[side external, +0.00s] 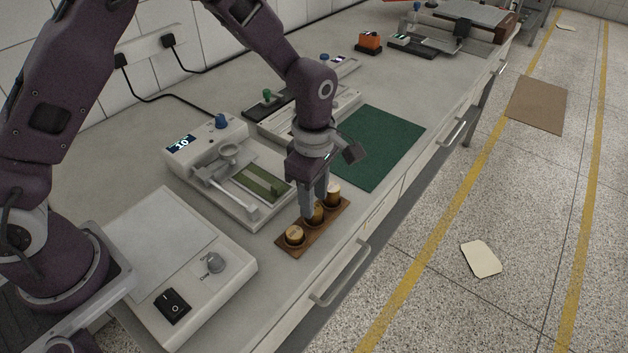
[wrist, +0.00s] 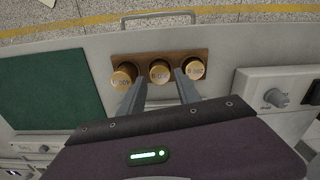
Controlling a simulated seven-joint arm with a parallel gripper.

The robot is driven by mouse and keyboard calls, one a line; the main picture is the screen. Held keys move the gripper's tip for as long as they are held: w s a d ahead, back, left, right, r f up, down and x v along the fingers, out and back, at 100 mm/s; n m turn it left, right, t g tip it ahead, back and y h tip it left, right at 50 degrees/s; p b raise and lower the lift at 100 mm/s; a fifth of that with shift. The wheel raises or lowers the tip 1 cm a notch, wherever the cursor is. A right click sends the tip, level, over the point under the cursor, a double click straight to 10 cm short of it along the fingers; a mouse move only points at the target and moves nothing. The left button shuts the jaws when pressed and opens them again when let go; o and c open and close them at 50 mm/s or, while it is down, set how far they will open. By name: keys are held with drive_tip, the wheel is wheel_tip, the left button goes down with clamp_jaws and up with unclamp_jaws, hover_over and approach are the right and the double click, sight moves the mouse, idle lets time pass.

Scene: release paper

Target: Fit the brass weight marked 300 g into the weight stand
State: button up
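Three brass weights stand in a row on a brown wooden block (side external: 284,246), which may be the weight stand. In the side view they are the near weight (side external: 295,235), the middle weight (side external: 316,216) and the far weight (side external: 333,194). The wrist view shows them as the left weight (wrist: 123,76), middle weight (wrist: 159,73) and right weight (wrist: 194,69). Their marks are upside down there and too small to read surely. My gripper (wrist: 160,76) points down over the block, open and empty, its fingers on either side of the middle weight with visible gaps.
A white instrument (side external: 180,150) with a lit display, a grey round cup (side external: 228,153) and a green strip stands behind the block. A switch box (side external: 165,255) is at left. A green mat (side external: 378,145) lies flat at right. The bench's front edge runs close by the block.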

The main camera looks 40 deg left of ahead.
drive_tip(key=s+a+r+m+t, duration=0.1)
drive_tip(key=s+a+r+m, duration=0.15)
drive_tip(key=r, duration=0.45)
drive_tip(key=s+a+r+m+h, duration=0.1)
drive_tip(key=s+r+m, duration=0.15)
drive_tip(key=r, duration=0.45)
drive_tip(key=s+a+r+m+t, duration=0.1)
drive_tip(key=s+a+r+m, duration=0.15)
drive_tip(key=r, duration=0.45)
drive_tip(key=s+a+r+m+t, duration=0.1)
drive_tip(key=s+a+m, duration=0.1)
drive_tip(key=s+m, duration=0.4)
drive_tip(key=s+a+m+t+y, duration=0.1)
drive_tip(key=s+a+m+t, duration=0.1)
drive_tip(key=s+m, duration=0.4)
drive_tip(key=s+a, duration=0.1)
drive_tip(key=s, duration=0.3)
drive_tip(key=shift+a+r+t, duration=0.2)
drive_tip(key=shift+r+t, duration=0.1)
drive_tip(key=shift+r, duration=0.05)
drive_tip(key=shift+w, duration=0.1)
